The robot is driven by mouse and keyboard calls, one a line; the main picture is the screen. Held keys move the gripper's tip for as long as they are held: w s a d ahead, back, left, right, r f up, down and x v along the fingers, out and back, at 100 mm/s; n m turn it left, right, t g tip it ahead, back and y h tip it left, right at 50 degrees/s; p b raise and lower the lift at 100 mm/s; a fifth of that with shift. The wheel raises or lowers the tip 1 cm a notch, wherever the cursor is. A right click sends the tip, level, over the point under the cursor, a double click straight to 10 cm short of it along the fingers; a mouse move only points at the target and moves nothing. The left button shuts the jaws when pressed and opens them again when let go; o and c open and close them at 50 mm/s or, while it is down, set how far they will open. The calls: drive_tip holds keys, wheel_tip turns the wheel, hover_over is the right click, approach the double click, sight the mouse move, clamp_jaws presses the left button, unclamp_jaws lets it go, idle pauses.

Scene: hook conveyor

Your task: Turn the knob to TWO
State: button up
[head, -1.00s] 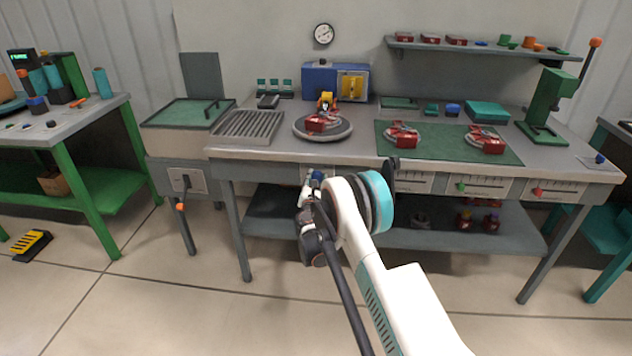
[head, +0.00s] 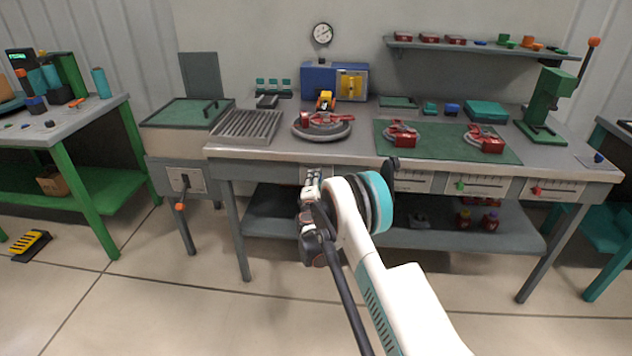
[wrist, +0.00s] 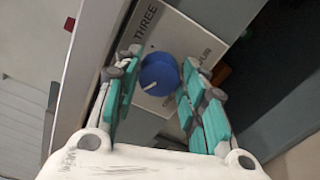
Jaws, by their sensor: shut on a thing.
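The blue knob (wrist: 160,74) sits on a light grey panel (wrist: 190,32) in the wrist view. Its white pointer mark is at its lower left in that view. The word THREE is readable on the panel above it; the other labels are partly hidden or too blurred to read. My gripper (wrist: 158,72) has its teal-padded fingers on either side of the knob and is shut on it. In the head view my gripper (head: 311,182) is at the bench's front edge, below the round turntable, and hides the knob.
The workbench (head: 360,150) carries a round turntable (head: 338,131) with a red part, a ribbed grey tray (head: 246,127) and a green mat (head: 450,153) with two red parts. Slider panels (head: 475,187) line the front edge to the right. Floor in front is clear.

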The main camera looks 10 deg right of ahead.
drive_tip(key=shift+f+m, duration=0.1)
drive_tip(key=shift+m, duration=1.4)
drive_tip(key=o, duration=1.1)
drive_tip(key=v, duration=1.2)
